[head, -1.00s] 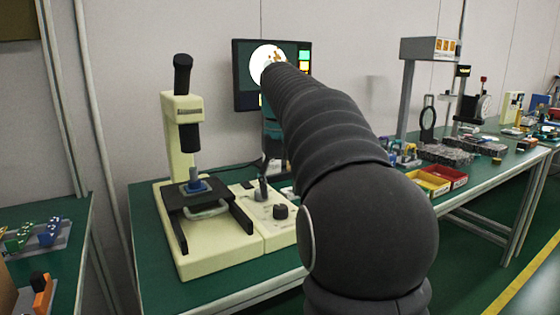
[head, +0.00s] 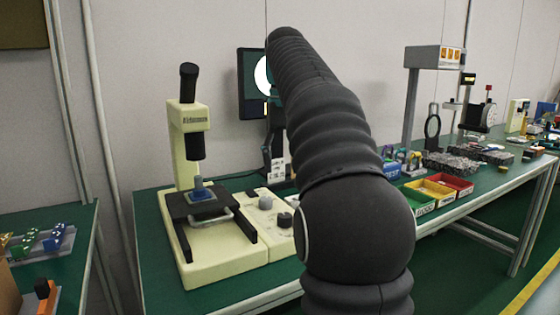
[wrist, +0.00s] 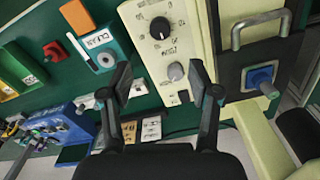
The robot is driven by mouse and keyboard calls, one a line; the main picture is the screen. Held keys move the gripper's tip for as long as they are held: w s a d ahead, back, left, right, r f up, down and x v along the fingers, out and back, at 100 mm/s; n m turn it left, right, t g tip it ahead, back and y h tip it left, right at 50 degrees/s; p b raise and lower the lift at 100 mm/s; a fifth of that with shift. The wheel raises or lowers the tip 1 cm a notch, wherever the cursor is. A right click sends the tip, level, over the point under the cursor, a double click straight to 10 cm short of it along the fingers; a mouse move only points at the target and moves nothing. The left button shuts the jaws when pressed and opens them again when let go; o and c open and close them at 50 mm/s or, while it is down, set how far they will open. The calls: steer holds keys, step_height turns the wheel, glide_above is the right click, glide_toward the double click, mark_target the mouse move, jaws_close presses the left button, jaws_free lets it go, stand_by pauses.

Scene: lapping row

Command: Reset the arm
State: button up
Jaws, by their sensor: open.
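My gripper (wrist: 162,92) shows in the wrist view with its two dark fingers spread apart and nothing between them. Below the fingers in that view are the green bench top and the edge of a cream control box with black and grey knobs. In the head view my dark arm crosses the middle of the picture, rising toward the monitor, and the gripper itself is hidden. A cream machine (head: 188,150) with a black eyepiece stands to the left of the arm. A blue part with a grey pin (head: 199,190) sits on its black stage, and also shows in the wrist view (wrist: 259,77).
A monitor (head: 250,85) stands behind my arm. Red (head: 458,183) and yellow (head: 428,190) bins lie to its right. A grey-armed instrument (head: 432,58) stands further back.

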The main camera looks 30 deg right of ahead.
steer(key=shift+a, duration=0.1)
steer(key=s+a+f+n+t, duration=0.1)
steer(key=s+a+f+t, duration=0.1)
steer(key=s+a+f, duration=0.2)
steer(key=s+a+f+n+t, duration=0.1)
steer(key=s+a+f, duration=0.4)
steer(key=s+f, duration=0.5)
steer(key=s+a+f+n+t, duration=0.1)
steer(key=s+a+f, duration=0.4)
steer(key=f, duration=0.5)
steer(key=shift+s+a+f+t, duration=0.3)
steer(key=shift+s+t, duration=0.5)
steer(key=shift+s, duration=0.35)
